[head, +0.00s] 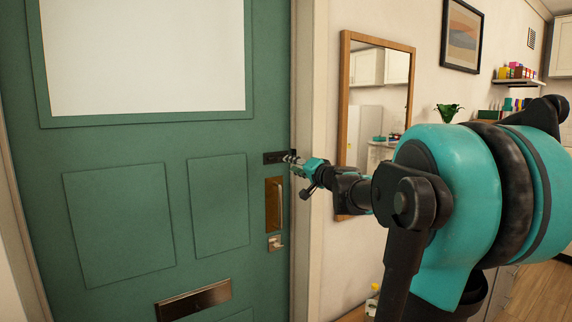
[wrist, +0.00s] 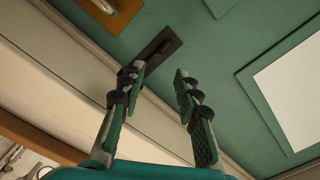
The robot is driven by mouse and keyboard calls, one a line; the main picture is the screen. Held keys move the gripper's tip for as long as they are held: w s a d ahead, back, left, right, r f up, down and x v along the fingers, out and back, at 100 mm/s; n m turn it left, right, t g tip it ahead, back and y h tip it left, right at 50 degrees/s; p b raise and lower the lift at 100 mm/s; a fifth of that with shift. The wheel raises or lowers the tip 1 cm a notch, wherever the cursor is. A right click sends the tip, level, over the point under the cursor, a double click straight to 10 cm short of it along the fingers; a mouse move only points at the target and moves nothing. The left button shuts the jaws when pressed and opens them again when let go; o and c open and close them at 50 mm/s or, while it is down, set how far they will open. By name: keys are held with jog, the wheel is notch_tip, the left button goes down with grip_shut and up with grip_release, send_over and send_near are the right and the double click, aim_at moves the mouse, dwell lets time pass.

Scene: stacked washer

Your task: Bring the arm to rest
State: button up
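My gripper (head: 296,160) is at the right edge of the green door, beside a dark latch plate (head: 273,157) above the door handle. In the wrist view, my gripper (wrist: 160,76) has its two fingers spread apart with nothing held between them. The dark plate (wrist: 158,49) shows just past the fingertips, closest to the left finger; I cannot tell whether they touch. My arm (head: 350,190) reaches from the right of the head view toward the door.
The green door (head: 140,150) appears closed, with a brass handle (head: 274,203), a lower lock (head: 275,243) and a mail slot (head: 194,300). A wood-framed mirror (head: 345,120) hangs on the wall to the right. A plant (head: 448,112) and shelf items (head: 516,72) are farther back.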

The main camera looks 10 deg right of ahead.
jog(key=shift+v, duration=0.75)
jog(key=s+a+f+n+g, duration=0.2)
jog(key=s+f, duration=0.3)
jog(key=f, duration=0.3)
jog(key=s+a+f+n+g+h, duration=0.1)
jog(key=s+a+f+g, duration=0.15)
jog(key=s+f, duration=0.4)
jog(key=s+a+f+n+g, duration=0.2)
jog(key=s+f+g, duration=0.1)
jog(key=f, duration=0.7)
jog(key=s+d+f+g+h, duration=0.2)
jog(key=s+d+f, duration=0.3)
jog(key=s+f, duration=0.3)
jog(key=s+d+f+n+g+h, duration=0.1)
jog(key=s+d+f+h, duration=0.3)
jog(key=s+f, duration=0.5)
jog(key=shift+s+d+f+g+h, duration=0.25)
jog(key=shift+s+d+g+h, duration=0.25)
jog(key=shift+g, duration=0.25)
jog(key=shift+o, duration=0.3)
jog(key=shift+w, duration=0.1)
